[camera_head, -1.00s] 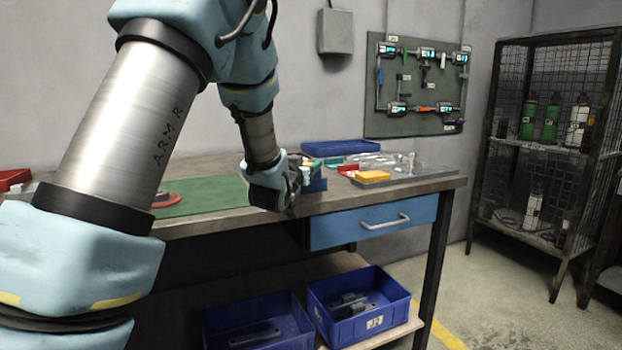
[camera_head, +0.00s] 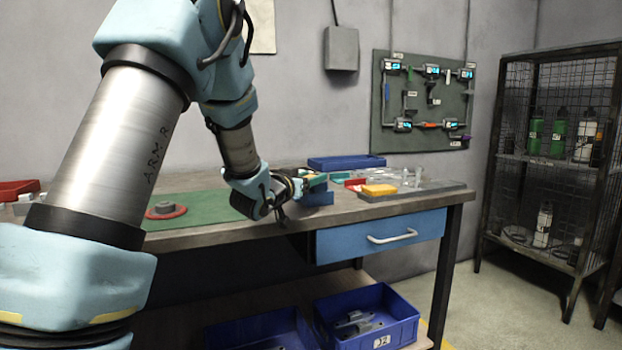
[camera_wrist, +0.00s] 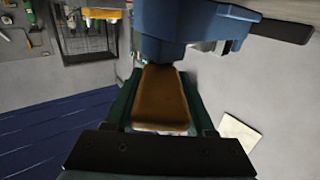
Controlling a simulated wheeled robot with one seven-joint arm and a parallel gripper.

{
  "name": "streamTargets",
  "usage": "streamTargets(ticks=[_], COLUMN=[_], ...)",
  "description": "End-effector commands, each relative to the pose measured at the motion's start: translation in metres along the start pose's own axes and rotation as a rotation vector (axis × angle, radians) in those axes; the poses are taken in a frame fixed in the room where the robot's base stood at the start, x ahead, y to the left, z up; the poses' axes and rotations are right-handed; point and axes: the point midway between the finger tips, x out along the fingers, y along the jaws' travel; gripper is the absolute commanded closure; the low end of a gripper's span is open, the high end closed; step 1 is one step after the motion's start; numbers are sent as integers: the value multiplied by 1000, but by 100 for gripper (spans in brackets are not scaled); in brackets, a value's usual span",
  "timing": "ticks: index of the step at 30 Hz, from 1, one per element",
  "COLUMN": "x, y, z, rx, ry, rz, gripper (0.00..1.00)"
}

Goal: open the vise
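The blue vise (camera_head: 318,197) stands on the bench near its front edge, partly hidden by my gripper (camera_head: 296,187). In the wrist view its blue body (camera_wrist: 185,28) fills the top middle, and a dark bar (camera_wrist: 272,24) sticks out to the right. My gripper (camera_wrist: 160,80) points at the vise, close to it. Between its green sides lies an orange-brown piece (camera_wrist: 160,100), narrowing toward the vise. I cannot tell whether the fingers grip this piece or whether they touch the vise. The vise jaws are not clear in either view.
A yellow-orange block (camera_head: 379,190) lies on a grey plate right of the vise. A blue tray (camera_head: 346,162) stands behind. Blue bins (camera_head: 398,331) sit below, and a drawer (camera_head: 345,243) is closed.

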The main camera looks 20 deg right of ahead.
Motion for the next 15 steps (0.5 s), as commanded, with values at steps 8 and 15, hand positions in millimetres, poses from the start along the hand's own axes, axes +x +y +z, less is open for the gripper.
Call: streamTargets(ticks=[8,15], x=[0,-2], y=[0,0], z=[0,0], rx=[1,1], ry=[1,1], rz=[0,0], gripper=[18,18])
